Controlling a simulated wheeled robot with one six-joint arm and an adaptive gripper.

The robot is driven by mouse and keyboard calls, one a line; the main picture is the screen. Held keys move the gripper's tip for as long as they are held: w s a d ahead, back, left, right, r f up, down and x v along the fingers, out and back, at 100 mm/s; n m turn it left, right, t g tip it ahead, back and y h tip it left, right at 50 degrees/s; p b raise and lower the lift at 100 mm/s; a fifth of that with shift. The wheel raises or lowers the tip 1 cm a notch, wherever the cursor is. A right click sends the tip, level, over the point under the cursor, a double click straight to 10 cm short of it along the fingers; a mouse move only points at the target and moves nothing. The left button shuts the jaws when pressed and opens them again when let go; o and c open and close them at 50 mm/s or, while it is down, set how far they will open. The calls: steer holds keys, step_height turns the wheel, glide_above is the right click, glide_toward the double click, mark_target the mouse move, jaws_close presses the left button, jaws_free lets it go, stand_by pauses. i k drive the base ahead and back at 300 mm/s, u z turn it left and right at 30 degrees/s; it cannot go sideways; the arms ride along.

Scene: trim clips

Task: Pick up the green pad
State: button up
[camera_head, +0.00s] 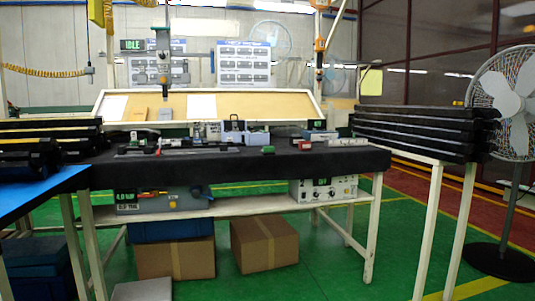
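A small green block (268,150), which looks like the green pad, lies on the black-covered workbench (340,160), right of the middle. Its exact shape is too small to tell. A small object with red and green on it (304,145) lies to its right on the same bench. My gripper is not in view, so its state and what it holds are hidden.
Several small parts and tools lie along the bench. A white power unit (325,189) and cardboard boxes (266,243) are below. A blue-topped table (40,195) is at left, stacked black trays (415,135) at right, a fan (507,100) beyond. The green floor ahead is mostly clear.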

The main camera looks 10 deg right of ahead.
mark_target(270, 149)
steer(key=u, duration=0.1)
steer(key=i, duration=2.15)
steer(key=z, duration=0.15)
